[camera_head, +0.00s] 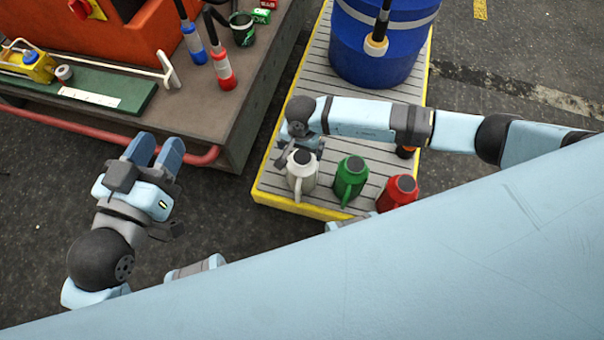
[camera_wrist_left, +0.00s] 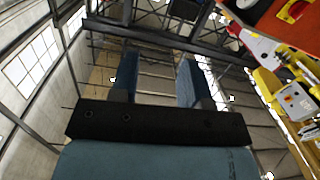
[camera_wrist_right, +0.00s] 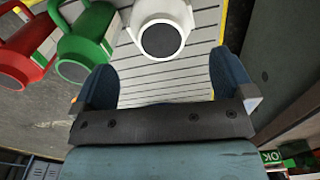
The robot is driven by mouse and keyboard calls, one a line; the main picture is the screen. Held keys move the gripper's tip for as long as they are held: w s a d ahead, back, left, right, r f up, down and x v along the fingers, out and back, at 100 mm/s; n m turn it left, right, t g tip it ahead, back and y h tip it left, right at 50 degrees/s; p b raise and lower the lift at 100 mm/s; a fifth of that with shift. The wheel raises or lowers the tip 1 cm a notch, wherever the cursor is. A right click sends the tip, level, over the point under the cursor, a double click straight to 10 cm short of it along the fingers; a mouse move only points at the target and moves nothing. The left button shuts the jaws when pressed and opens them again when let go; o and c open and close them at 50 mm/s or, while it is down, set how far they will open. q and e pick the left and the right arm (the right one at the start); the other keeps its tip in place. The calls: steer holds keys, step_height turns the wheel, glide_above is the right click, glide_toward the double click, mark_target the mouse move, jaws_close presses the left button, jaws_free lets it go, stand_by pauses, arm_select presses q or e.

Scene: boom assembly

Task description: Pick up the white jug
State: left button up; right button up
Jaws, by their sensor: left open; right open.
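The white jug (camera_head: 302,174) stands upright on the slatted, yellow-edged platform (camera_head: 268,178), at the left end of a row of jugs. In the right wrist view the white jug (camera_wrist_right: 160,28) lies just beyond the fingertips, near the middle of the gap. My right gripper (camera_wrist_right: 165,78) is open and empty. In the head view it (camera_head: 301,147) is close to the white jug's top and partly hides it. My left gripper (camera_head: 156,152) is open and empty, away to the left beside the workbench. Its spread fingers show in the left wrist view (camera_wrist_left: 158,78).
A green jug (camera_head: 350,178) stands close to the right of the white one, then a red jug (camera_head: 398,192). A blue barrel (camera_head: 378,45) stands at the platform's back. The workbench (camera_head: 190,115), with a red rail and bottles, is at the left.

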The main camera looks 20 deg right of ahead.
mark_target(302, 158)
step_height(302, 158, down, 3)
steer(key=shift+b, duration=0.4)
steer(key=f+b, duration=0.2)
steer(key=f, duration=0.1)
steer(key=f+b, duration=0.1)
steer(key=f, duration=0.1)
steer(key=shift+w+d, duration=0.2)
steer(key=shift+w, duration=0.05)
steer(key=shift+f, duration=0.15)
arm_select(q)
steer(key=m, duration=0.1)
steer(key=w+a+m+t, duration=0.1)
steer(key=w+m+h, duration=0.1)
steer(key=shift+a+r, duration=0.25)
steer(key=shift+r, duration=0.05)
steer(key=shift+d, duration=0.1)
arm_select(e)
steer(key=c, duration=1.2)
